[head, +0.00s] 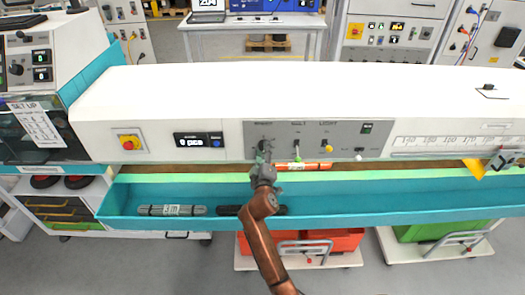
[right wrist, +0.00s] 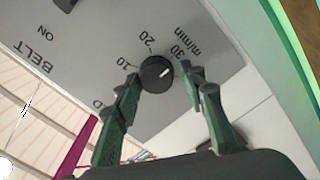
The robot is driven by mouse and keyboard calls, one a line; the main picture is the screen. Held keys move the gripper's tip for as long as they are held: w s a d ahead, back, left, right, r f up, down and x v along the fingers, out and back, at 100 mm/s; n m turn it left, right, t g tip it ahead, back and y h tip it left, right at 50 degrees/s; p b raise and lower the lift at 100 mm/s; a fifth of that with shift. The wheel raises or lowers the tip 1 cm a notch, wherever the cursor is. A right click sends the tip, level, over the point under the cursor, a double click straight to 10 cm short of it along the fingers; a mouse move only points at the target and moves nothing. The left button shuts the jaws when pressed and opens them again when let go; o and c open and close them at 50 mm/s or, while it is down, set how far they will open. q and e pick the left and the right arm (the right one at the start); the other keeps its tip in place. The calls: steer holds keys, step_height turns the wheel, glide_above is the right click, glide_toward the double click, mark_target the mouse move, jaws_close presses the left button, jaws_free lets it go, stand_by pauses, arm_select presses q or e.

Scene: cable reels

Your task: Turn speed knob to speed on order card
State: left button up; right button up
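The pointer aims right and slightly up, near the 30 side. My right gripper (right wrist: 162,77) is open, with one green finger either side of the knob; a gap shows at each finger. In the head view the right gripper (head: 262,160) is at the left end of the grey control panel (head: 350,132) and partly hides the knob. A white SET UP paper (head: 37,124) hangs at far left; its small print is unreadable. My left gripper is not in view.
Switches with green (head: 296,160), yellow (head: 328,149) and white tips stand right of the knob. A red button on yellow (head: 130,142) and a display (head: 198,140) are to the left. A teal trough (head: 400,203) runs below, holding dark rolls.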

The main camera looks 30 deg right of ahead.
steer(key=shift+o, duration=0.8)
steer(key=shift+r, duration=0.1)
steer(key=v, duration=0.7)
steer(key=shift+s, duration=0.2)
steer(key=shift+a, duration=0.1)
